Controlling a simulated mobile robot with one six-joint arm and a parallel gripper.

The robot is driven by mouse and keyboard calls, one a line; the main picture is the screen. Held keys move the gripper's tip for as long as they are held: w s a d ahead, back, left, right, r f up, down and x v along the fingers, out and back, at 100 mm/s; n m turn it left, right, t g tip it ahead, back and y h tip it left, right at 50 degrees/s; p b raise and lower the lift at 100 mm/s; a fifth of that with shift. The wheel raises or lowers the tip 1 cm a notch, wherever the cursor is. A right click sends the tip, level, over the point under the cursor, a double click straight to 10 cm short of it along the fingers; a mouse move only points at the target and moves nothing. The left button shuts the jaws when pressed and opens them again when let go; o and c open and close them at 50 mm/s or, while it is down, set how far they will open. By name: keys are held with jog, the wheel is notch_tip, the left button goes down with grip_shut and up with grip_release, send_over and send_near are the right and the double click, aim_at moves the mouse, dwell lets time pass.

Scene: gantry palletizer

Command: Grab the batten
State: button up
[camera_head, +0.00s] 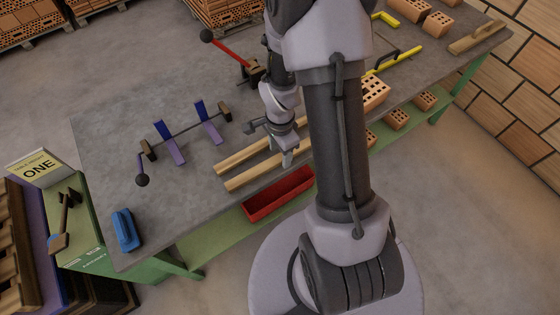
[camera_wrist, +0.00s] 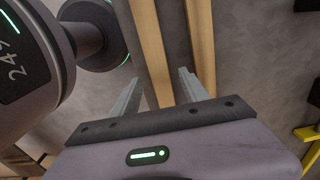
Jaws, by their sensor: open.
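Two long pale wooden battens lie side by side on the grey table. In the head view the back batten (camera_head: 240,158) and the front batten (camera_head: 252,174) run toward my arm, which hides their right parts. My gripper (camera_head: 288,158) points down over them there. In the wrist view my gripper (camera_wrist: 159,77) is open and empty. One batten (camera_wrist: 148,38) runs between its two fingers in the picture; the other batten (camera_wrist: 201,35) passes by the right finger. I cannot tell how far the fingertips are above the wood.
The table (camera_head: 110,130) has a red-handled clamp (camera_head: 228,55), blue-purple brackets (camera_head: 165,140) and a blue tool (camera_head: 126,230). Perforated bricks (camera_head: 375,92) and yellow tools (camera_head: 400,58) lie to the right. A red tray (camera_head: 278,195) sits on the lower shelf.

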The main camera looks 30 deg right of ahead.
jog(key=shift+f, duration=0.95)
jog(key=shift+r, duration=0.15)
grip_shut()
